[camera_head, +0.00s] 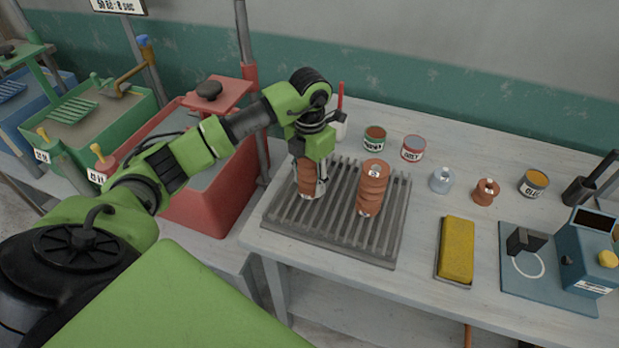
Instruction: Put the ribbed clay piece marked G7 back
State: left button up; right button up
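A ribbed reddish-brown clay piece (306,184) is upright at the left part of the grey slatted rack (284,219). My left gripper (314,180) points down at this piece, with a finger close along its right side. The gripper hides its top and any mark there. I cannot tell whether the fingers press on it or whether its base touches the slats. A second ribbed clay piece (372,190) stands on the rack to the right, with a small white label near its top that is too small to read surely. My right gripper is out of view.
Behind the rack stand two labelled cans (413,149) and a white cup (339,128). To the right are a grey weight-like piece (441,180), a brown one (486,191), a yellow sponge (457,250) and a blue device (584,258). A red tank (214,187) stands left.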

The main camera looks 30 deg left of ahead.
pick_arm(q)
jog(key=o, duration=0.4)
jog(key=shift+o, duration=0.2)
jog(key=shift+r, duration=0.1)
jog(key=shift+r, duration=0.15)
notch_tip(320, 180, up, 12)
jog(key=b, duration=0.2)
dwell(0.4)
